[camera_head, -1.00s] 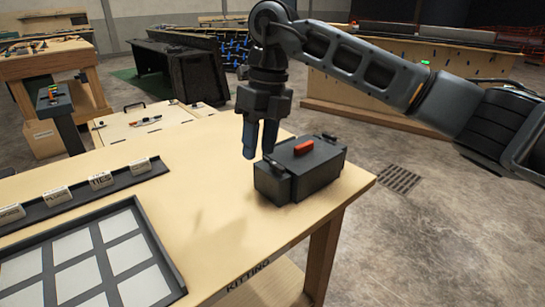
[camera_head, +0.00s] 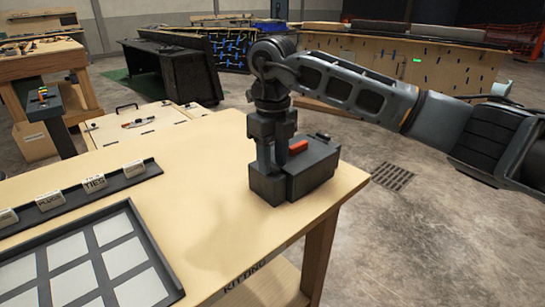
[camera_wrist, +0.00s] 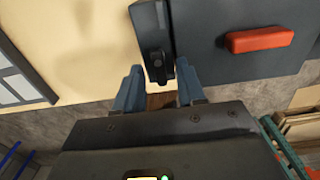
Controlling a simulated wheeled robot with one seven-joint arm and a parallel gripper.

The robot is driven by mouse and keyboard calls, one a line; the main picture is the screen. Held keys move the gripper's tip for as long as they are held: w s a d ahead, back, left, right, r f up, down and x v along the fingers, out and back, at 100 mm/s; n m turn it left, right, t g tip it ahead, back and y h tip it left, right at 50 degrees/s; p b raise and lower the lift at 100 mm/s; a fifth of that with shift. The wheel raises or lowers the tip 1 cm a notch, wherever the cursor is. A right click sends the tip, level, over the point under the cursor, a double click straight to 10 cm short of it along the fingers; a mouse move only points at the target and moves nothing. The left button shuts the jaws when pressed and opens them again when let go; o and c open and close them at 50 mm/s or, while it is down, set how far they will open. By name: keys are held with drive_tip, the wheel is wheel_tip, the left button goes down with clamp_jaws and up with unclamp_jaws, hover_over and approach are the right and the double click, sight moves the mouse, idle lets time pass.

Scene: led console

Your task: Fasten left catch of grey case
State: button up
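The grey case (camera_head: 318,172) sits near the right corner of the wooden table, with a red bar (camera_head: 298,147) on top. In the wrist view the case (camera_wrist: 210,60) fills the upper right, and a dark catch (camera_wrist: 157,62) shows on a narrow block at its left side. My gripper (camera_head: 271,166) is low over the left end of the case, pointing down. In the wrist view my gripper (camera_wrist: 159,86) is open, with its two blue fingers spread around the near end of the catch. I cannot tell whether a finger touches it. The other side of the case is hidden.
A black-rimmed tray with pale squares (camera_head: 128,222) and a labelled rack (camera_head: 108,188) lie on the table's left. The table top (camera_head: 205,165) between them and the case is clear. The table's right edge is close to the case.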

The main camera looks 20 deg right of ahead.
clamp_jaws()
idle(0.3)
idle(0.4)
drive_tip(key=n, duration=0.1)
drive_tip(key=n+b, duration=0.1)
drive_tip(key=n, duration=0.1)
drive_tip(key=n+b, duration=0.1)
drive_tip(key=shift+w+d+n, duration=0.15)
drive_tip(key=shift+d+n, duration=0.1)
drive_tip(key=shift+n, duration=0.15)
drive_tip(key=n, duration=0.2)
drive_tip(key=n+b, duration=0.1)
drive_tip(key=n, duration=0.1)
drive_tip(key=shift+w+d+n, duration=0.1)
drive_tip(key=shift+w+n, duration=0.1)
drive_tip(key=shift+n, duration=0.1)
drive_tip(key=n, duration=0.4)
drive_tip(key=shift+w+b, duration=0.2)
drive_tip(key=shift+b, duration=0.1)
drive_tip(key=shift+w+n, duration=0.2)
drive_tip(key=shift+n, duration=2)
